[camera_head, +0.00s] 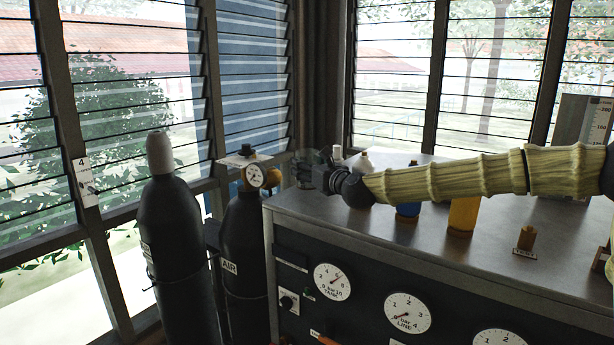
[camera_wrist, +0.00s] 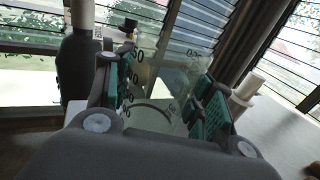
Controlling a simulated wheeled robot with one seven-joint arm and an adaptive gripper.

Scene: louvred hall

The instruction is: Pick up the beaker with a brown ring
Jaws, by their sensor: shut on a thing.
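A clear glass beaker with dark graduation marks (camera_wrist: 168,72) stands between the two green-padded fingers of my gripper (camera_wrist: 163,100) in the wrist view. The fingers are shut on its sides. A curved dark line shows low on the glass; I cannot tell whether it is brown. In the head view my gripper (camera_head: 318,172) is at the far left corner of the bench, near the gas cylinders. The beaker is very faint there and mostly lost against the background, so I cannot tell its height above the bench.
The grey bench (camera_head: 345,212) carries a white bottle (camera_head: 338,153), a blue item (camera_head: 408,209), a yellow container (camera_head: 463,214) and a small brown block (camera_head: 527,237). A black cylinder (camera_head: 175,235) and an AIR cylinder (camera_head: 245,245) with a gauge stand left. Louvred windows lie behind.

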